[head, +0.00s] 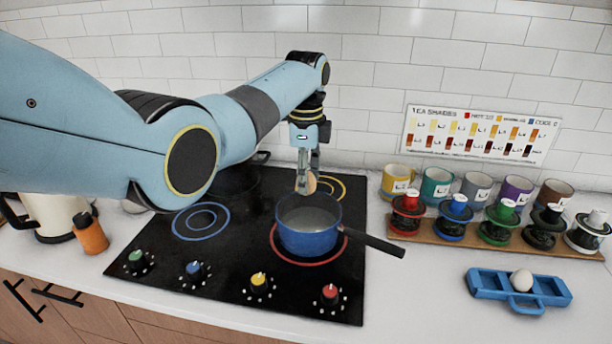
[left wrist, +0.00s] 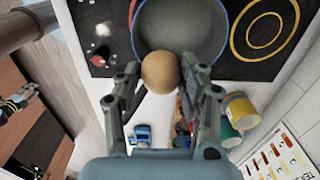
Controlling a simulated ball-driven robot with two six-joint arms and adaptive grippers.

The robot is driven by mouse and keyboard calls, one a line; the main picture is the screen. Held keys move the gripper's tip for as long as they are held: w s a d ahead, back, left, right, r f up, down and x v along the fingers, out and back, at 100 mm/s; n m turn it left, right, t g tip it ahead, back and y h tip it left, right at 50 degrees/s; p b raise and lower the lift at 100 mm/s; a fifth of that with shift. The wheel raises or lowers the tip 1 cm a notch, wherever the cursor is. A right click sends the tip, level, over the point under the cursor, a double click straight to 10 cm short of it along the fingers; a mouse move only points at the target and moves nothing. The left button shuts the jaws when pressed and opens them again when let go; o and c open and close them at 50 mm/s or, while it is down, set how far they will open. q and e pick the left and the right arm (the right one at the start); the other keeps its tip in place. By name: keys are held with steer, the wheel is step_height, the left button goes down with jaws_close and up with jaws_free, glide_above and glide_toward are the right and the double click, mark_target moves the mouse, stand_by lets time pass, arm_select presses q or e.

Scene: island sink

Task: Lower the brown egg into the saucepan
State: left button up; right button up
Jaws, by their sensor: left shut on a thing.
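My left gripper (head: 306,180) is shut on the brown egg (head: 311,184) and holds it above the far part of the blue saucepan (head: 309,236). In the left wrist view the egg (left wrist: 160,72) sits between the two fingertips, overlapping the near rim of the saucepan (left wrist: 212,62). The pan stands on the red-ringed burner, with its dark handle pointing right. Its grey inside looks empty of eggs. What seems to be my right gripper (left wrist: 20,98) is small at the left edge of the left wrist view; its fingers are unclear.
A white egg (head: 522,280) sits in a blue holder (head: 487,284) on the right counter. Colored mugs (head: 437,186) and a wooden rack (head: 450,240) of lidded jars stand behind it. A dark pot (head: 237,178) is on the back-left burner. A kettle (head: 55,216) stands far left.

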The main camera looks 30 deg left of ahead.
arm_select(q)
steer(key=shift+f, duration=0.15)
steer(key=shift+f+b, duration=0.8)
steer(key=shift+f, duration=0.4)
steer(key=shift+f+b, duration=2.4)
steer(key=shift+f, duration=1.25)
steer(key=shift+f+b, duration=0.4)
steer(key=shift+f, duration=0.1)
